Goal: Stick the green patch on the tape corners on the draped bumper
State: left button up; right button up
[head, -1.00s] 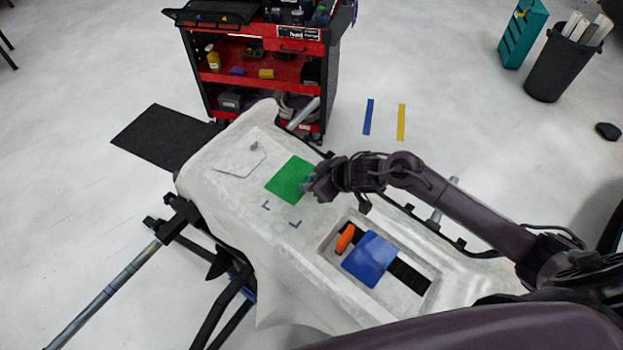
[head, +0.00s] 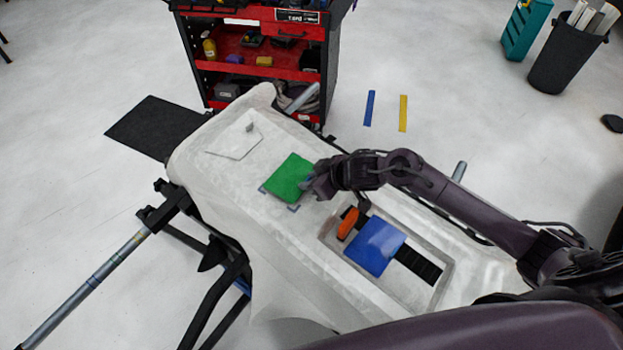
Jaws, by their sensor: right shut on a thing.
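The green patch (head: 287,177) is a flat square over the middle of the white draped bumper (head: 215,170). My right gripper (head: 308,185) is shut on the patch's right edge. Small blue-grey tape corners show at the patch's left edge (head: 262,189) and at its front edge (head: 293,208). The patch lies over or close to the area they mark; any other corners are hidden. I cannot tell whether the patch touches the drape. My left gripper is not in view.
A tray recess (head: 440,285) in the bumper holds an orange-handled tool (head: 347,223) and a blue sheet (head: 375,246). A white outlined patch (head: 235,142) lies at the far left of the drape. A red tool cart (head: 262,60) stands behind the bumper.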

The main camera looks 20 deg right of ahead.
jog(key=shift+p, duration=0.4)
dwell(0.3)
jog(key=shift+s+f+b, duration=0.1)
jog(key=shift+f+b, duration=0.35)
jog(key=shift+f, duration=0.2)
dwell(0.6)
jog(key=shift+s+f, duration=0.1)
jog(key=shift+f, duration=0.05)
dwell(1.4)
jog(key=o, duration=1)
